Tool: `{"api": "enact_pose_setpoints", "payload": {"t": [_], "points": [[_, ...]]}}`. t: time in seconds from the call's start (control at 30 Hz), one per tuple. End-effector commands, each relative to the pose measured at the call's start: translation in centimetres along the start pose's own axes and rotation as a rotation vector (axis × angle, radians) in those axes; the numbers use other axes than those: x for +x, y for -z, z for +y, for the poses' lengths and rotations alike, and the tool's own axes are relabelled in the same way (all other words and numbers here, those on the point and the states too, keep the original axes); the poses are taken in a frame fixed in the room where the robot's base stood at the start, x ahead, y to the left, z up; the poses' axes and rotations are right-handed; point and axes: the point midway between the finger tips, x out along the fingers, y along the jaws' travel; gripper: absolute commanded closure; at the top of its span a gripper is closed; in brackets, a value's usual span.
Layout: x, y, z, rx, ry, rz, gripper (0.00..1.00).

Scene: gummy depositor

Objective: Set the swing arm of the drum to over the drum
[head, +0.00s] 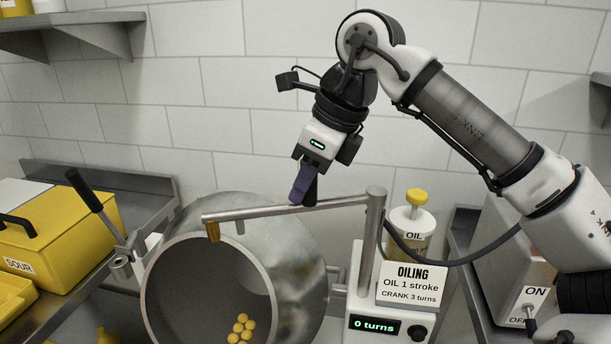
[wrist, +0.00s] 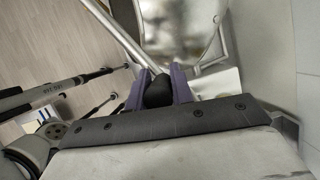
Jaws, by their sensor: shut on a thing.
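The drum (head: 280,232) is a round steel vessel with its mouth facing front-left and several yellow gummies (head: 240,328) inside it. The swing arm (head: 265,212) is a grey bar running left from the top of a post (head: 372,245). Its brass nozzle end (head: 212,231) hangs in front of the upper part of the drum's mouth. My gripper (head: 304,192) is shut on the black knob standing on the swing arm. In the wrist view the knob (wrist: 158,92) sits between the purple fingers, with the bar (wrist: 112,28) leading away.
An oil bottle (head: 410,232) with a yellow cap stands right of the post, above the oiling sign and a "0 turns" display (head: 374,326). A crank handle (head: 84,190) rises left of the drum. A yellow SOUR box (head: 58,230) sits at the left.

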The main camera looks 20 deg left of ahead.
Motion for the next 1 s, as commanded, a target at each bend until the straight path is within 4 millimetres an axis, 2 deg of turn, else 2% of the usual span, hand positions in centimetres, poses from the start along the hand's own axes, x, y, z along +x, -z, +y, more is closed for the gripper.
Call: {"api": "enact_pose_setpoints", "payload": {"t": [0.3, 0.8, 0.83, 1.0], "points": [[-0.3, 0.6, 1.2, 0.003, 0.001, -0.001, 1.00], [-0.1, 0.8, 1.5, 0.001, -0.005, 0.006, 1.00], [-0.1, 0.8, 1.5, 0.001, -0.005, 0.006, 0.76], [-0.2, 0.8, 1.4, 0.002, -0.002, 0.005, 0.56]]}}
